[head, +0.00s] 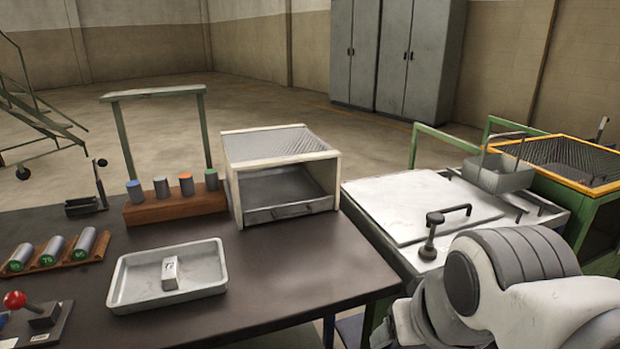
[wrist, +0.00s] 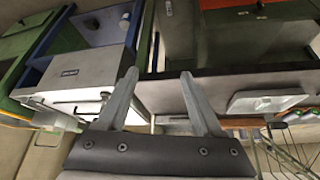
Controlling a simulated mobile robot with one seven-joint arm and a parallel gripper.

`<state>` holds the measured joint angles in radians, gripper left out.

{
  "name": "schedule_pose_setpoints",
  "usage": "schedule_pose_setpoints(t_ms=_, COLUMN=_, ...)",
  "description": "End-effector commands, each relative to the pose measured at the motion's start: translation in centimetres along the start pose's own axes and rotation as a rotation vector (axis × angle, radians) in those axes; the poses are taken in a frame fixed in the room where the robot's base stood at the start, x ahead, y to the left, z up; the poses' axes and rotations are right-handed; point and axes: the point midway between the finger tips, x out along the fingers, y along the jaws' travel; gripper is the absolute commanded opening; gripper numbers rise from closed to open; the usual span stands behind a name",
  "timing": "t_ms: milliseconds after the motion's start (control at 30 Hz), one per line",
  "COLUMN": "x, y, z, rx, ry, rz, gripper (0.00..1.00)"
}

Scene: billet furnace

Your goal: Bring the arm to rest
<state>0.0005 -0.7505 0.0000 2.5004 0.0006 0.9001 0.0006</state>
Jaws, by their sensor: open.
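My gripper (wrist: 159,73) shows in the wrist view with its two grey fingers spread apart and nothing between them. Beyond the fingers are the dark table and grey, blue and green box-like equipment, all seen at an odd angle. In the head view my arm's white and grey links fill the lower right corner, in front of the light-topped bench (head: 425,205). The gripper's fingers cannot be made out there.
The dark table (head: 270,265) holds a metal tray (head: 125,290) with a small block (head: 170,273), an open-fronted box (head: 233,185), a wooden rack of cylinders (head: 175,208) and a red-knobbed lever (head: 14,300). The table's front right is clear.

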Motion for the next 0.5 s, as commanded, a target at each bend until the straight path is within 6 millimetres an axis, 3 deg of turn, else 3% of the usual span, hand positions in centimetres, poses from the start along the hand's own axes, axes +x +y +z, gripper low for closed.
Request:
schedule_pose_setpoints(t_ms=33, x=-1.6, y=0.0, z=-0.9, rx=-0.001, ry=0.000, rz=0.000, gripper=0.67)
schedule_pose_setpoints(t_ms=500, x=-12.3, y=0.0, z=-6.6, rx=-0.002, ry=0.000, rz=0.000, gripper=0.67)
